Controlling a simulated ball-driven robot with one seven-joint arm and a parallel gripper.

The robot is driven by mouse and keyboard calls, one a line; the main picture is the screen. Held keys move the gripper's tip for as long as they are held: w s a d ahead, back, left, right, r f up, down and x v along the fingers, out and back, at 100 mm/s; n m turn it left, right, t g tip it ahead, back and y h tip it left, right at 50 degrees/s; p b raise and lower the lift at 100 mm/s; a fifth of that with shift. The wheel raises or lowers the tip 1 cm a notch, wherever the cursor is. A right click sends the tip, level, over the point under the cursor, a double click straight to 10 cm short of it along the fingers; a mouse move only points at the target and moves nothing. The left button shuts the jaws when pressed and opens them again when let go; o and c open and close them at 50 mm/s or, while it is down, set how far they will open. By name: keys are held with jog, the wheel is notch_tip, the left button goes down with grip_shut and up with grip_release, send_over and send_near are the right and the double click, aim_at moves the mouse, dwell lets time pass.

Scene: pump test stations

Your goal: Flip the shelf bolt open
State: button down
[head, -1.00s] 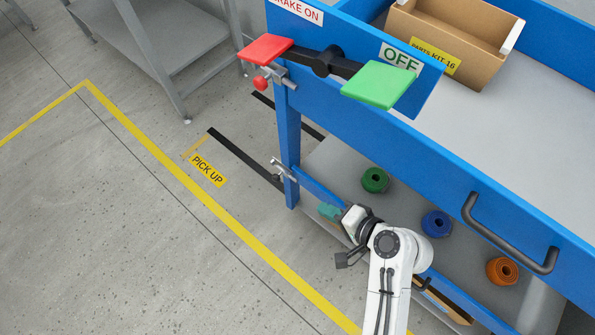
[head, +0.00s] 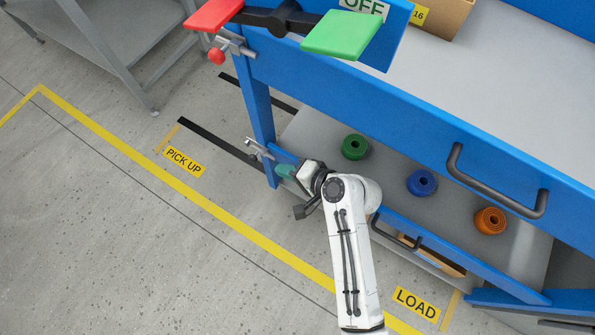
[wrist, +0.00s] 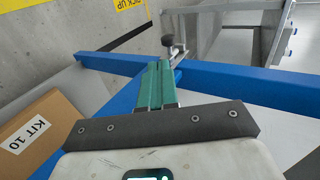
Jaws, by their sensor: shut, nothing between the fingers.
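The shelf bolt (head: 260,149) is a small metal latch at the lower end of the cart's blue corner post, at the lower shelf's left end in the head view. In the wrist view the bolt (wrist: 173,48) shows a dark round knob and a metal rod just beyond my fingertips. My gripper (head: 283,171) has green fingers and is just right of and below the bolt in the head view. In the wrist view my gripper (wrist: 156,80) is shut and empty, pointing at the bolt. I cannot tell whether the fingertips touch it.
A blue rail (head: 470,262) edges the lower shelf (head: 400,190), which holds green (head: 355,147), blue (head: 422,183) and orange (head: 490,220) rolls. Above are a red-and-green brake lever (head: 282,18) and a red-knobbed latch (head: 217,56). The floor (head: 90,220) left is clear.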

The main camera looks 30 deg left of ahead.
aim_at(252, 156)
jog(key=r+b+x, duration=0.1)
jog(key=x, duration=0.6)
jog(key=shift+a+b, duration=0.35)
jog(key=a, duration=0.2)
jog(key=a+b, duration=0.1)
jog(key=a, duration=0.1)
jog(key=shift+w+a+f, duration=0.1)
jog(key=shift+w+a, duration=0.05)
jog(key=shift+a, duration=0.1)
